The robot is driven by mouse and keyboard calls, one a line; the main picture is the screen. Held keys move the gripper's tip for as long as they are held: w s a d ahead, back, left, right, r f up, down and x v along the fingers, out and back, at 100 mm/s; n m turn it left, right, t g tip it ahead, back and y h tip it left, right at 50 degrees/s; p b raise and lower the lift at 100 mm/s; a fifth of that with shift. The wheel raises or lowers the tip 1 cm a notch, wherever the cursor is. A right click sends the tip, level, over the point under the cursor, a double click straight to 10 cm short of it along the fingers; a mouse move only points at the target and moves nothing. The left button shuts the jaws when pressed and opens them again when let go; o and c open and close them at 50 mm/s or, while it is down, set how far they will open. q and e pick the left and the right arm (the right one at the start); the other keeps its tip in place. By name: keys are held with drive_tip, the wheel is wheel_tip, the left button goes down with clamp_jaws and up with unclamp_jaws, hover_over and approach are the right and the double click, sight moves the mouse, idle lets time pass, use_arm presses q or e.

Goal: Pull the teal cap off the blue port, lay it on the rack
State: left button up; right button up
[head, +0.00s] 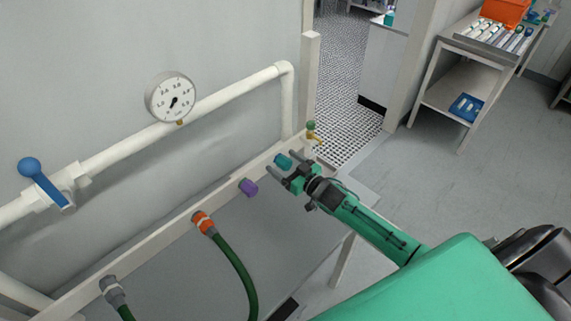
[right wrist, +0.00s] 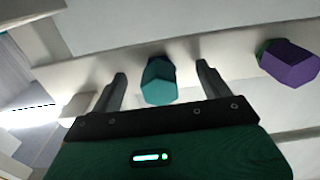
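My right gripper (head: 282,164) is open at the cap. In the right wrist view the teal cap (right wrist: 158,82) stands between the two spread fingers of my right gripper (right wrist: 160,84), with a gap on both sides. A purple cap (head: 248,187) is on the rail to the left of the teal one; it also shows in the right wrist view (right wrist: 290,62). My left gripper is not in view.
An orange hose fitting (head: 203,222) with a green hose and a grey fitting (head: 112,291) are further left on the rail. A rack table (head: 465,50) with tubes and an orange bin (head: 505,11) stands at the upper right.

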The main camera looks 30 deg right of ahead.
sight(289, 166)
drive_tip(key=c, duration=1.5)
drive_tip(key=shift+s, duration=0.15)
drive_tip(key=shift+p+v, duration=1.15)
drive_tip(key=shift+v, duration=1.45)
